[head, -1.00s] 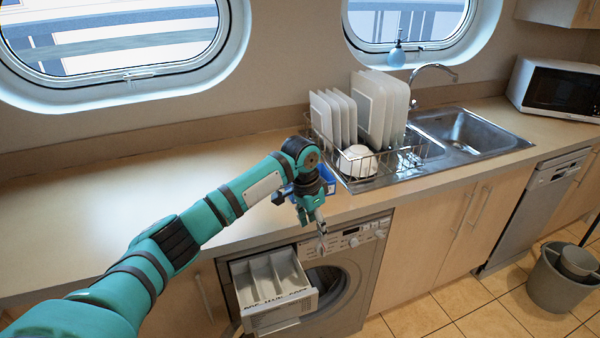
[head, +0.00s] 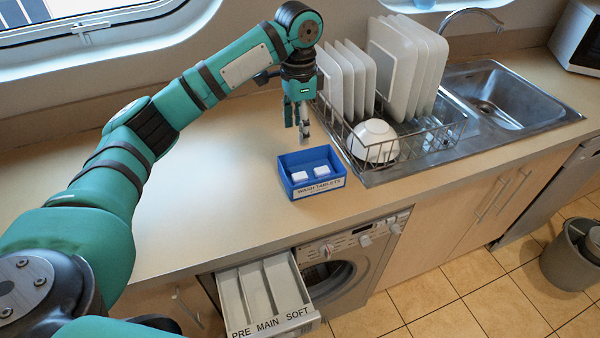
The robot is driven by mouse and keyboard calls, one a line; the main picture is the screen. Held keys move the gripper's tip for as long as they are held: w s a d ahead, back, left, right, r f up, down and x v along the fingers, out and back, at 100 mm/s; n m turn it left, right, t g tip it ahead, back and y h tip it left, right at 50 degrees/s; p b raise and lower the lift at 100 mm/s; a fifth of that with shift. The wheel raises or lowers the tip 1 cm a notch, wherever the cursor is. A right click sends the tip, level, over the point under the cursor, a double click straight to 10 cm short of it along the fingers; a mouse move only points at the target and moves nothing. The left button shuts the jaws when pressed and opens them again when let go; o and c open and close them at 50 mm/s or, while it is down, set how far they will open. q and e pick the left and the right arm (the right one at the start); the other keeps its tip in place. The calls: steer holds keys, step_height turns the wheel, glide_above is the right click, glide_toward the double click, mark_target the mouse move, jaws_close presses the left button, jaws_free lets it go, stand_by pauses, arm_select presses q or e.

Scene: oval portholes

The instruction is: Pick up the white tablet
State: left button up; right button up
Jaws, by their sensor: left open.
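Two white tablets lie in a blue box (head: 318,187) labelled "WASH TABLETS" on the worktop: a left tablet (head: 299,177) and a right tablet (head: 321,171). They look alike. My left gripper (head: 304,137) is open and empty, pointing down. It shows just above and behind the box in the head view, apart from the tablets. My right gripper is not in view.
A wire dish rack (head: 408,143) with plates and a white bowl (head: 374,140) stands right of the box. The detergent drawer (head: 265,298), marked PRE, MAIN, SOFT, is pulled out of the washing machine (head: 366,255). The worktop (head: 200,190) left of the box is clear.

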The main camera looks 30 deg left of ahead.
arm_select(q)
steer(key=p, duration=0.1)
glide_above(296, 181)
steer(key=w, duration=0.1)
step_height(296, 181, down, 8)
steer(key=shift+w+f, duration=0.1)
steer(key=shift+f, duration=0.25)
steer(key=f, duration=0.1)
steer(key=s+f+p, duration=0.1)
steer(key=f, duration=0.1)
steer(key=f+p, duration=0.1)
steer(key=shift+s+f, duration=0.25)
steer(key=shift+f, duration=0.45)
steer(key=shift+w, duration=0.1)
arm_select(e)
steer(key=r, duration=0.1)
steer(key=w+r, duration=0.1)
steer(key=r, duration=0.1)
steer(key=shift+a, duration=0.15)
arm_select(q)
steer(key=shift+c, duration=0.3)
steer(key=c, duration=0.9)
steer(key=shift+c, duration=0.2)
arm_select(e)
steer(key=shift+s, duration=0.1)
arm_select(q)
steer(key=shift+r, duration=0.1)
